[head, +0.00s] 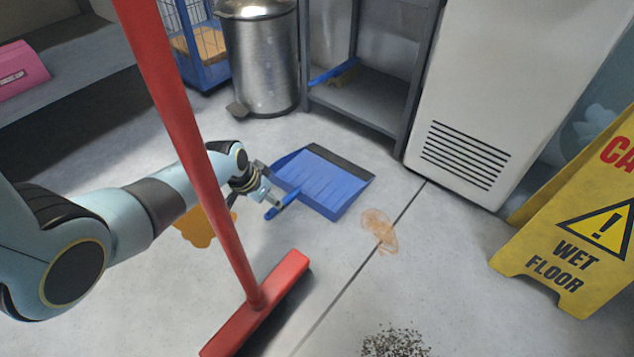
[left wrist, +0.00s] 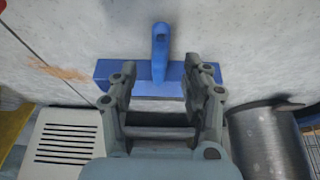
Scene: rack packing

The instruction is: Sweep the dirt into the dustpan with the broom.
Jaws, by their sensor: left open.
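The blue dustpan (head: 330,185) lies on the floor, its handle pointing toward the lower left. My left gripper (head: 266,198) is beside the handle, and in the left wrist view (left wrist: 160,68) its fingers are open. The dustpan handle (left wrist: 160,45) shows beyond and between the fingertips there, not gripped. The red broom (head: 185,120) slants up across the head view, with its head (head: 262,308) low near the floor. Its upper end is out of view, so I cannot see what holds it. Dark specks of dirt (head: 395,342) lie at the bottom edge. My right gripper is not in view.
A yellow wet floor sign (head: 575,240) stands at the right. A metal bin (head: 262,65), a grey shelf (head: 368,98) and a white vented unit (head: 500,90) line the back. A brown stain (head: 380,228) and an orange patch (head: 197,230) mark the floor.

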